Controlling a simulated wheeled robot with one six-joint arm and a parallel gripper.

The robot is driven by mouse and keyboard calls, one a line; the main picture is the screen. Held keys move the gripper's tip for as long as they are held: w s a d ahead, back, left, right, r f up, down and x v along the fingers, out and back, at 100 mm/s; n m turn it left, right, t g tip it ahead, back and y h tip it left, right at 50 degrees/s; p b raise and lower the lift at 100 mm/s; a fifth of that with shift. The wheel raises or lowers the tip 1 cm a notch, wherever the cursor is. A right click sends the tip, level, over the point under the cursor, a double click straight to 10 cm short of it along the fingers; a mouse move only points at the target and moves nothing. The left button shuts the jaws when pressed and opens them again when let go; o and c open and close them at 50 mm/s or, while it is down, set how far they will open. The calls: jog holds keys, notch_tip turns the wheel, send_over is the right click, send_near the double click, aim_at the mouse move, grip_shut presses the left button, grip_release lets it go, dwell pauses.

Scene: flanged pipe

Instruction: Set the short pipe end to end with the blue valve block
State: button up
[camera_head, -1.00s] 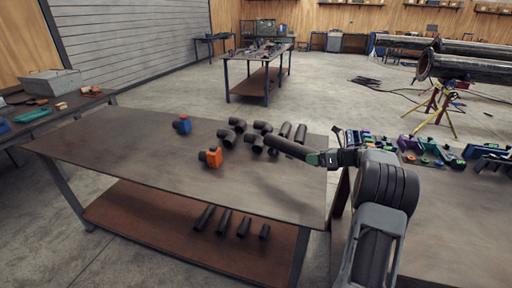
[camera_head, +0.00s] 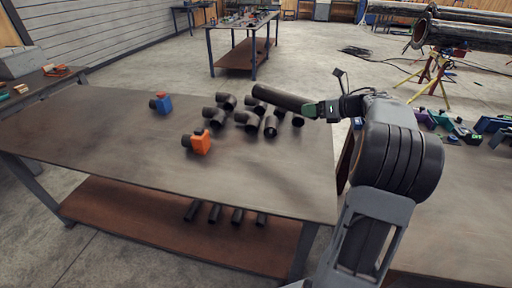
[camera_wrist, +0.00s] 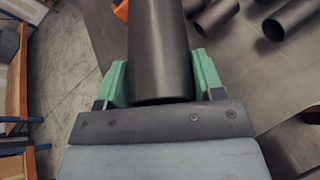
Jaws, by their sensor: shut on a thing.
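The short pipe (camera_head: 281,98) is a dark grey tube held in my gripper (camera_head: 320,109), above the far right part of the table. In the wrist view the green fingers of my gripper (camera_wrist: 161,85) are shut on both sides of the pipe (camera_wrist: 160,45), which points away from the palm.
An orange valve block (camera_head: 201,144) with a dark stub stands nearer on the table (camera_head: 110,145). Several dark elbow and tee fittings (camera_head: 246,119) lie close below the held pipe. Several pipes (camera_head: 215,213) lie on the lower shelf. The table's left and front areas are free.

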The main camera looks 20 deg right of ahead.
jog(key=s+a+f+b, duration=0.45)
jog(key=s+a, duration=0.45)
jog(key=s, duration=0.4)
jog(key=shift+n+y, duration=0.3)
jog(key=w+d+f, duration=0.1)
jog(key=w+f, duration=0.2)
jog(key=w, duration=0.1)
jog(key=w+f+p, duration=0.1)
jog(key=w+f, duration=0.2)
jog(key=w, duration=0.1)
jog(key=w+d+f, duration=0.1)
jog(key=w+f, duration=0.2)
jog(key=w, duration=0.1)
jog(key=shift+d+f, duration=0.3)
jog(key=shift+f, duration=0.1)
jog(key=shift+w+d+f, duration=0.15)
jog(key=shift+w+f, duration=0.4)
jog(key=shift+f, duration=1.75)
jog(key=shift+f, duration=0.15)
jog(key=o, duration=1)
jog(key=shift+f, duration=0.15)
jog(key=o, duration=0.5)
